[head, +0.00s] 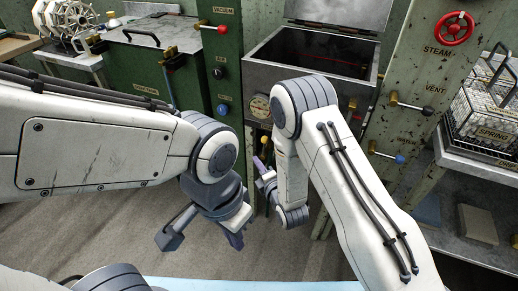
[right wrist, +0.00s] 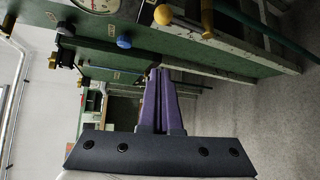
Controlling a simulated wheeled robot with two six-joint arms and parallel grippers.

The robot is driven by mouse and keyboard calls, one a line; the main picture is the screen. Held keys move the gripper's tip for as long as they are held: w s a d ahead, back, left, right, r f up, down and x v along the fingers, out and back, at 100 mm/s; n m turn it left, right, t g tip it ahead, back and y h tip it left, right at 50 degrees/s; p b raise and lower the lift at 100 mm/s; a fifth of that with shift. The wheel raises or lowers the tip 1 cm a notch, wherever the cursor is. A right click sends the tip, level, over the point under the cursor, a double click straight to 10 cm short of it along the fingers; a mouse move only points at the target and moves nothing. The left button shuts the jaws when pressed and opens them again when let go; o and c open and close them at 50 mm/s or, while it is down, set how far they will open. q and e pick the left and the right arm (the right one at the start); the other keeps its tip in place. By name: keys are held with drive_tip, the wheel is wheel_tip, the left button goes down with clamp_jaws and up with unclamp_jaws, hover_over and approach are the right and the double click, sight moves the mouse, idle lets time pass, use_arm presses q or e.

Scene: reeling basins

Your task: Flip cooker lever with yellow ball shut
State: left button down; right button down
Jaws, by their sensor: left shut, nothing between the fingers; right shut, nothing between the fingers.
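The lever with the yellow ball (right wrist: 162,14) shows at the top of the right wrist view, on the green cooker front beside a brass fitting. In the head view my right gripper (head: 260,164) is in front of the cooker (head: 312,49), whose lid (head: 345,12) stands up. My left gripper (head: 236,240) is lower, over the floor, shut and empty.
In the head view a red-ball lever (head: 222,29) is on the left post; black-ball (head: 428,110) and blue-ball (head: 400,159) levers are on the right panel. A wire basket (head: 485,105) stands at right.

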drive_tip(key=x, duration=1)
drive_tip(key=shift+w+d+r, duration=0.1)
drive_tip(key=shift+d+r, duration=0.2)
drive_tip(key=shift+d, duration=0.65)
drive_tip(key=shift+w+d+r, duration=0.1)
drive_tip(key=shift+d+r, duration=0.15)
drive_tip(key=shift+d, duration=0.75)
